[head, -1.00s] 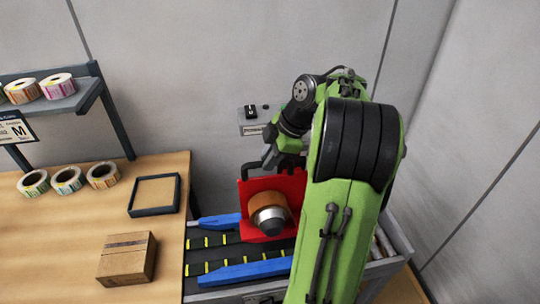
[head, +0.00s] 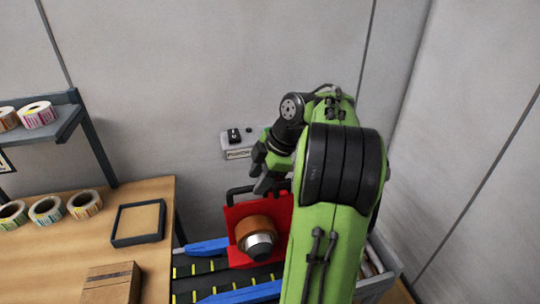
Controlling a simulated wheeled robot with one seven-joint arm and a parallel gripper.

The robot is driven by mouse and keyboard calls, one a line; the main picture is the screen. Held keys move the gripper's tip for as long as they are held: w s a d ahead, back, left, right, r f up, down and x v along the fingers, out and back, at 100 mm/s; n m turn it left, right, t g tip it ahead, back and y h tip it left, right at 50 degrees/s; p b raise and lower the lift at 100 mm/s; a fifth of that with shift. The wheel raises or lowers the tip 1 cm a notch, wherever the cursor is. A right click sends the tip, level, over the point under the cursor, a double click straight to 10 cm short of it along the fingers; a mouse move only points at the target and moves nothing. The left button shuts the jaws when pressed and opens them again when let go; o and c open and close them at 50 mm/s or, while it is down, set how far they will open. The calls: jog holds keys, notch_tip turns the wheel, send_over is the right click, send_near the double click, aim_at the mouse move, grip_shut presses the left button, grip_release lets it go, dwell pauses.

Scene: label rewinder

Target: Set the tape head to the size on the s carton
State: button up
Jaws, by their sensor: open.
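The red tape head (head: 232,216) stands over the dark conveyor (head: 205,284) between blue side rails. A brown tape roll with a silver hub (head: 257,236) is on its face, and a black handle bar (head: 241,191) is at its top left. My gripper (head: 262,183) is open, pointing down just above the tape head's top edge, near the handle bar. I cannot tell whether it touches it. My arm hides the tape head's right side. A brown carton (head: 110,284) lies on the table at the bottom left, cut by the frame edge; no size marking is readable.
A wooden table (head: 50,262) holds a black-framed tray (head: 138,224) and several label rolls (head: 46,210). A shelf (head: 64,122) with more rolls is at the left. A switch box (head: 238,138) with a label plate is on the back wall.

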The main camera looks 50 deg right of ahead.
jog(key=p+v, duration=0.7)
jog(key=v, duration=0.6)
jog(key=shift+s, duration=0.1)
